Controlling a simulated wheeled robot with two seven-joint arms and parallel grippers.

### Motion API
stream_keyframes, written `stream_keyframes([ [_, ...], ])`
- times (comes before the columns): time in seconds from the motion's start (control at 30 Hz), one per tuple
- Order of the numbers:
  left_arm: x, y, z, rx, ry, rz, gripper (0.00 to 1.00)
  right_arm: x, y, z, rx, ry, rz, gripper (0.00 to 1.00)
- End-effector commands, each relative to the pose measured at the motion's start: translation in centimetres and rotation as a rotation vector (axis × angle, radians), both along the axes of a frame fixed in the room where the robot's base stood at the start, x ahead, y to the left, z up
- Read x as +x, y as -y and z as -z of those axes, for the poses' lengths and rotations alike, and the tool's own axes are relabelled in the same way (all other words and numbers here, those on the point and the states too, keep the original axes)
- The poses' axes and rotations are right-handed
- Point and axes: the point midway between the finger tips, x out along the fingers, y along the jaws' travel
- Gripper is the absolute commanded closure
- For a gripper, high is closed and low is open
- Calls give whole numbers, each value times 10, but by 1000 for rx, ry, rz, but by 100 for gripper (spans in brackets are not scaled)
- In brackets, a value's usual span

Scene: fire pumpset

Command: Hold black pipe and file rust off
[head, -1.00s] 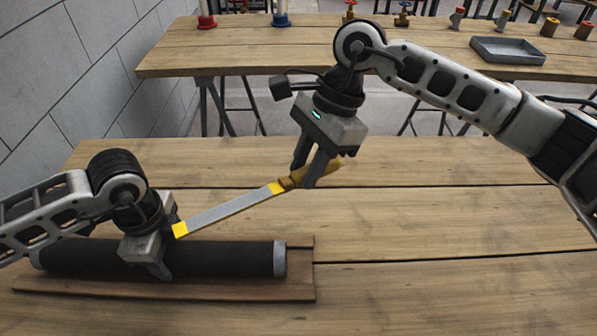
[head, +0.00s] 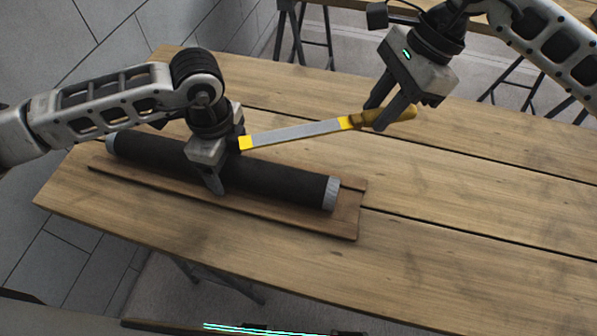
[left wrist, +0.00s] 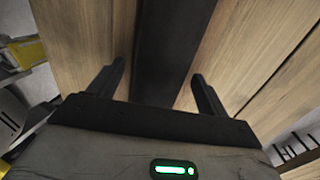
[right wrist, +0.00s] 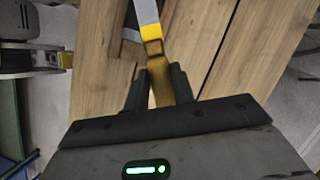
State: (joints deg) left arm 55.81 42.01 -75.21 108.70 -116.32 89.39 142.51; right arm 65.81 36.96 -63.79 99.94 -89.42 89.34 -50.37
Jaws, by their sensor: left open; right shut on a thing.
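The black pipe (head: 275,182) with grey ends lies on a brown wooden board (head: 345,215) on the table. My left gripper (head: 216,185) is over the middle of the pipe with its fingers open on either side. In the left wrist view the pipe (left wrist: 170,50) runs between the two spread fingers (left wrist: 157,85). My right gripper (head: 378,115) is shut on the wooden handle of a file (head: 295,132). The file's yellow tip is beside my left gripper, above the pipe. The file (right wrist: 145,12) also shows in the right wrist view, its handle between the fingers.
The wooden table (head: 440,230) is clear to the right of the board and in front of it. A second table (head: 350,5) stands behind, cut by the top edge.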

Motion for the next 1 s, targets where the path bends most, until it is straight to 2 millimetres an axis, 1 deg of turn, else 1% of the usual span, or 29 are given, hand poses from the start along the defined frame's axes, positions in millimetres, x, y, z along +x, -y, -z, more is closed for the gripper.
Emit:
stream_keyframes([
  [0.17, 1, 0, -26, -2, 5, 1, 22, 0, 0, -1, 2, 2, 0, 100],
  [0.4, 1, 0, -79, -2, 7, 0, 22, 0, 0, -1, 2, 2, 0, 100],
  [0.5, 1, 0, -96, -2, 5, 2, 22, 0, 0, -1, 2, 2, 0, 100],
  [0.6, 1, 0, -109, -1, 5, 1, 22, 0, 0, -1, 2, 2, 0, 100],
  [0.77, 0, 0, -117, 0, 2, 0, 22, 0, 0, -1, 2, 2, 0, 100],
  [1.0, 0, 0, -118, 0, 2, 0, 22, 0, 0, -1, 2, 2, 0, 100],
])
